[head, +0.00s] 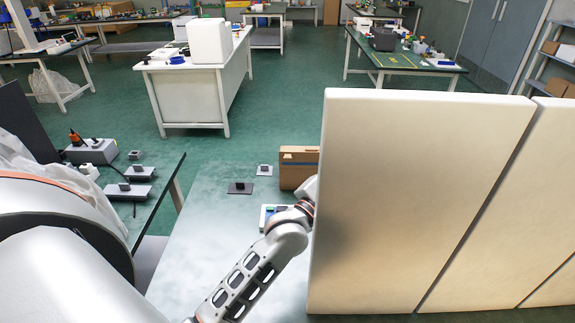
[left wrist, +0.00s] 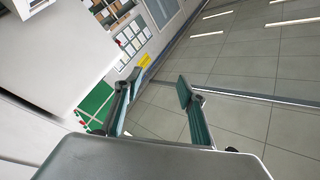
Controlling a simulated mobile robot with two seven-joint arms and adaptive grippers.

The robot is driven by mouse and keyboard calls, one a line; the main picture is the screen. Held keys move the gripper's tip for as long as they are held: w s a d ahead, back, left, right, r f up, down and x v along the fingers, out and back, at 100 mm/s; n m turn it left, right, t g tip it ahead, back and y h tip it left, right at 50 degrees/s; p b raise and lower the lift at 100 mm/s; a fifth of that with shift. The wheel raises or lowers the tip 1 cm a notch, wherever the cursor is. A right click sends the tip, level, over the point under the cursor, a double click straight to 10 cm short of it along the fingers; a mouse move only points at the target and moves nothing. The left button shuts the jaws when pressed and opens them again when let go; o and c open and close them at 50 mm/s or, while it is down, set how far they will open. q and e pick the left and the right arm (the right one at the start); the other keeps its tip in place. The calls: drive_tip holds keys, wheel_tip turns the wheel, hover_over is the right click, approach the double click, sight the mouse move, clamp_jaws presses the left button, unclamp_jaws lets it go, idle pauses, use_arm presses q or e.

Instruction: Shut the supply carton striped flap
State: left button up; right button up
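A brown cardboard carton (head: 297,170) with a dark blue band near its top stands on the pale table, left of a large cream panel (head: 405,200). The panel cuts off its right side, and I cannot make out a striped flap or whether one is open. A silver arm of mine reaches from the lower left to the panel's left edge, where its end goes out of sight. In the left wrist view my left gripper (left wrist: 160,82) has its fingers apart with nothing between them. My right gripper is in neither view.
More cream panels (head: 515,210) fill the right foreground and block the table there. Small dark-topped blocks (head: 240,187) and a blue-and-white item (head: 268,214) lie near the carton. A dark side table (head: 150,205) with grey devices stands left. Green floor lies beyond.

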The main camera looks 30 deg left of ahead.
use_arm(q)
drive_tip(key=s+a+r+n+t+y+b, duration=0.15)
drive_tip(key=a+n+y, duration=0.3)
drive_tip(key=n, duration=1.05)
drive_tip(key=a+r+n+t+y+b, duration=0.15)
drive_tip(key=a+n+y, duration=0.3)
drive_tip(key=n, duration=1.05)
drive_tip(key=a+f+n+g+y+b, duration=0.15)
drive_tip(key=a+f+n+g, duration=0.3)
drive_tip(key=f+n, duration=0.5)
drive_tip(key=a+f+n+g+y, duration=0.3)
drive_tip(key=a+f+n, duration=0.3)
drive_tip(key=n, duration=0.7)
drive_tip(key=x, duration=0.7)
drive_tip(key=shift+w, duration=0.3)
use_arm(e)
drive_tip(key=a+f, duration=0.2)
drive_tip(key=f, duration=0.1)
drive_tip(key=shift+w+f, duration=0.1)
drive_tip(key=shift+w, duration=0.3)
use_arm(q)
drive_tip(key=shift+f+n+g, duration=0.15)
drive_tip(key=shift+n+g, duration=0.1)
drive_tip(key=c, duration=1.1)
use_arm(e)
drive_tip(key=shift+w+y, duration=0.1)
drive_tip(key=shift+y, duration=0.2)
